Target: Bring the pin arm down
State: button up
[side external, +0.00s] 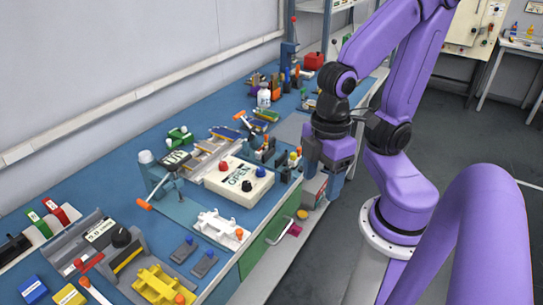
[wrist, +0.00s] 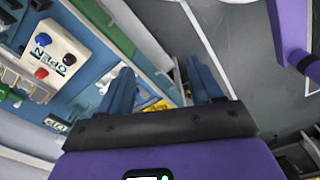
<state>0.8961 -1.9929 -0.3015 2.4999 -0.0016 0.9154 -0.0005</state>
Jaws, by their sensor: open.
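What looks like the pin arm is a grey lever with an orange tip (side external: 145,204) on a blue-grey stand (side external: 156,180) at the bench's middle. The lever slants out over the bench; I cannot tell whether it is raised or lowered. A small dark display (side external: 174,159) sits beside the stand. My gripper (side external: 324,184) is to the right of the stand, past the bench's front edge, pointing down. In the wrist view, its two blue fingers (wrist: 162,78) are wide apart with nothing between them. The orange tip is not clear in the wrist view.
A white box marked OPEN (side external: 240,181) stands between the stand and my gripper; it also shows in the wrist view (wrist: 55,52). A white fixture (side external: 218,228) and a yellow fixture (side external: 163,284) lie nearer the camera. Small tools crowd the back.

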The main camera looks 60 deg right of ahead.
jog(key=w+d+t+h, duration=0.15)
jog(key=w+h, duration=0.35)
jog(key=w, duration=0.9)
jog(key=n+g+h, duration=0.2)
jog(key=n+h, duration=0.2)
jog(key=h, duration=0.9)
send_over(241, 117)
jog(key=a, duration=0.1)
notch_tip(241, 117, down, 6)
jog(key=f, duration=0.2)
jog(key=d+f, duration=0.1)
jog(key=f, duration=0.4)
jog(key=shift+d, duration=0.85)
grip_shut()
